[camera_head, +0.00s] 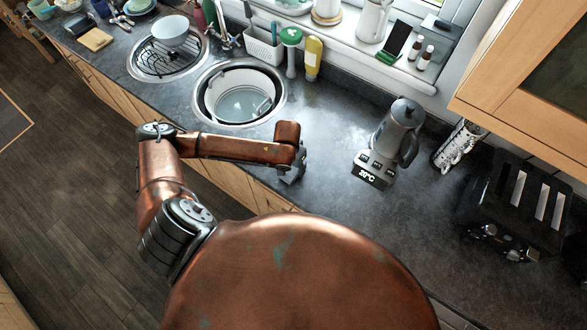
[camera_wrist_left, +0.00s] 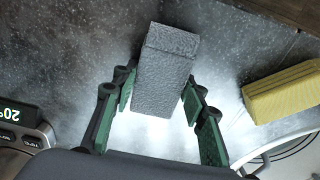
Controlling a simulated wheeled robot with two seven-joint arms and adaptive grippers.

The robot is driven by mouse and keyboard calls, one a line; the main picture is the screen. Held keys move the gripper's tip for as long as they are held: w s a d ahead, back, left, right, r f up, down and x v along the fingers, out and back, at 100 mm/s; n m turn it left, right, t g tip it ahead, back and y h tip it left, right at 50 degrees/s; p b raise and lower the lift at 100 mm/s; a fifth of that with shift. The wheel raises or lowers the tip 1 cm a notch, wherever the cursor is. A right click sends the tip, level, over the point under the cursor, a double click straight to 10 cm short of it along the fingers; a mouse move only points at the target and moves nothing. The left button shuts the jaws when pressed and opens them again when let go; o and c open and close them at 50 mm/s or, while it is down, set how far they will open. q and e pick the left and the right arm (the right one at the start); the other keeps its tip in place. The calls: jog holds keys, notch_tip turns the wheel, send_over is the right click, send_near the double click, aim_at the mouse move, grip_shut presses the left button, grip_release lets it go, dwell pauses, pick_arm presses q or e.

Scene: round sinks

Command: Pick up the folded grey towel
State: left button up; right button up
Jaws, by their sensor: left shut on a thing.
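The folded grey towel (camera_wrist_left: 166,65) is a rough-textured grey block in the left wrist view. It sits between the green-padded fingers of my left gripper (camera_head: 291,172), which is shut on it. In the head view this gripper is over the front part of the dark worktop, to the right of the nearer sink. There the towel is hidden or too small to make out under the wrist. I cannot tell whether the towel is clear of the worktop. My right gripper is not in view.
A yellow sponge (camera_wrist_left: 284,92) lies beside the gripper near a sink rim. The nearer round sink (camera_head: 240,117) holds a white basin. A kettle (camera_head: 398,130) on its base stands to the right, with a black toaster (camera_head: 515,200) farther right. Worktop between sink and kettle is clear.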

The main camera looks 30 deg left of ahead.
pick_arm(q)
jog(key=shift+r, duration=0.1)
jog(key=shift+r, duration=0.6)
jog(key=s+d+r+p, duration=0.1)
jog(key=s+r+p, duration=1)
jog(key=s, duration=0.3)
jog(key=shift+d+r+p, duration=0.25)
jog(key=shift+r+p, duration=0.05)
jog(key=shift+p, duration=0.15)
